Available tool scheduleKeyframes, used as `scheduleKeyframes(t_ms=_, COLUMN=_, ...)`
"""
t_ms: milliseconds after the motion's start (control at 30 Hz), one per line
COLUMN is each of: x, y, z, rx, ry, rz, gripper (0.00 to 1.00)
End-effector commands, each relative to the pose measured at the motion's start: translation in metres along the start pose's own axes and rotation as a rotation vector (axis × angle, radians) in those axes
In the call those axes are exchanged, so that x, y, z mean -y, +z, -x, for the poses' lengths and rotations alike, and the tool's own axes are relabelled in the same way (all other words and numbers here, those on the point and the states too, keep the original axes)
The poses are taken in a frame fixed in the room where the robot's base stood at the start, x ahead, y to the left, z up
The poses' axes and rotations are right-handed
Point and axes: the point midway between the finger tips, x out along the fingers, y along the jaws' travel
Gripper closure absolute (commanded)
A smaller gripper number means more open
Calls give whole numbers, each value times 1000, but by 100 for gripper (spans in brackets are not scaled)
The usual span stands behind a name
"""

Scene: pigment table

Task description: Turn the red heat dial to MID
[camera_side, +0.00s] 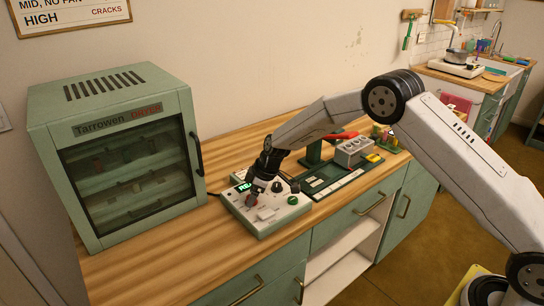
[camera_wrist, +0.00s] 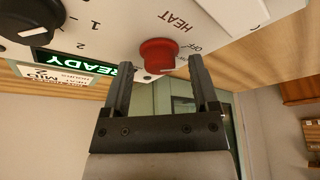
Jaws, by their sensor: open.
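The red heat dial (camera_wrist: 159,55) is on the white control panel (camera_wrist: 110,18), which appears upside down in the wrist view. "HEAT" is printed beside the dial and "OFF" close to it. My gripper (camera_wrist: 160,65) is open, with one finger on each side of the dial; I cannot tell whether either touches it. The dial's pointer is hard to make out, so its setting is unclear. In the side view, my gripper (camera_side: 252,193) is over the left part of the control box (camera_side: 266,219) and largely covers the red dial.
A green display reading READY (camera_wrist: 82,64) and a black dial (camera_wrist: 30,18) are on the panel. The box has a green button (camera_side: 293,200). A green cabinet oven (camera_side: 120,150) stands to the left. A dark tray (camera_side: 335,184) and grey block (camera_side: 353,151) lie to the right.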

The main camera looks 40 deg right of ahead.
Motion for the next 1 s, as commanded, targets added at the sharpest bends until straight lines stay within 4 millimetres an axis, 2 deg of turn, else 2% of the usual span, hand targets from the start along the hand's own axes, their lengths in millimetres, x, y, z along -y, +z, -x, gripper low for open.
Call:
scheduleKeyframes(t_ms=133, x=0, y=0, z=0, rx=0, ry=0, rz=0, gripper=24)
scheduleKeyframes(t_ms=167, x=0, y=0, z=0, rx=0, ry=0, rz=0, gripper=27)
scheduleKeyframes(t_ms=300, x=0, y=0, z=0, rx=0, ry=0, rz=0, gripper=71)
scheduleKeyframes(t_ms=400, x=0, y=0, z=0, rx=0, ry=0, rz=0, gripper=100)
scheduleKeyframes(t_ms=1000, x=0, y=0, z=1, rx=1, ry=36, rz=-84, gripper=100)
